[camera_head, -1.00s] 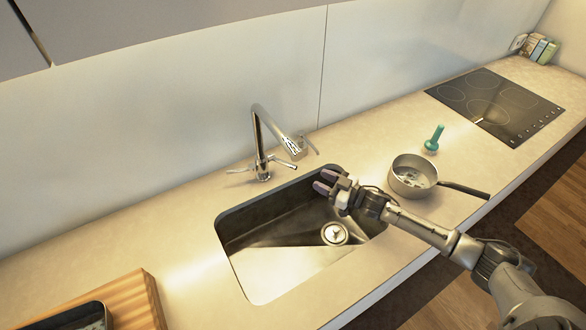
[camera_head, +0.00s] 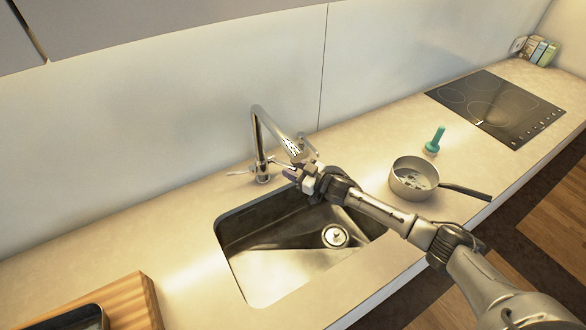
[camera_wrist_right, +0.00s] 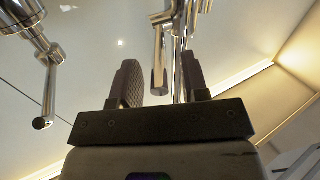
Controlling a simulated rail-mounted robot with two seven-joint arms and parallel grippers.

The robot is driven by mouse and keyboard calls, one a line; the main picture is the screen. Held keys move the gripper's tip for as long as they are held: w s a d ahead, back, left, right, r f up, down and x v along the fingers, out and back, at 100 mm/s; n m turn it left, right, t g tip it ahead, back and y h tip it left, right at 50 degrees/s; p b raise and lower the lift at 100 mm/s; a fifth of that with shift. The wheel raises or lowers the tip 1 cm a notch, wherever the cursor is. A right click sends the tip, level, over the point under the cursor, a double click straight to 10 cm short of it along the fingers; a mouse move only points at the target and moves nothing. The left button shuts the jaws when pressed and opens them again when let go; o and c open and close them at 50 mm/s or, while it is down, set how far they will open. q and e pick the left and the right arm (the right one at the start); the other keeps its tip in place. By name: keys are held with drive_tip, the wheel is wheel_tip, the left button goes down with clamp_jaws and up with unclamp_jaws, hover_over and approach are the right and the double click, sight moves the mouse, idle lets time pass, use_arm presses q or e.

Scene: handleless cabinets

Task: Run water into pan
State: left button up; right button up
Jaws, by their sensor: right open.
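The chrome faucet (camera_head: 258,140) stands behind the sink (camera_head: 240,285), with its spout arching over the basin. My right gripper (camera_head: 291,174) is open beside the faucet, under the spout's tip. In the right wrist view, a chrome rod (camera_wrist_right: 160,65) shows between the two open fingers (camera_wrist_right: 162,82); I cannot tell whether they touch it. The pan (camera_head: 413,181) stands on the counter right of the sink, its dark handle pointing right. No water stream shows. My left gripper is out of view.
A green-handled brush (camera_head: 434,141) stands behind the pan. A black cooktop (camera_head: 495,104) lies farther right, with small boxes (camera_head: 540,51) in the corner. A wooden board (camera_head: 140,305) holding a dark tray is at front left.

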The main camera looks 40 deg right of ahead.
clamp_jaws()
idle(0.4)
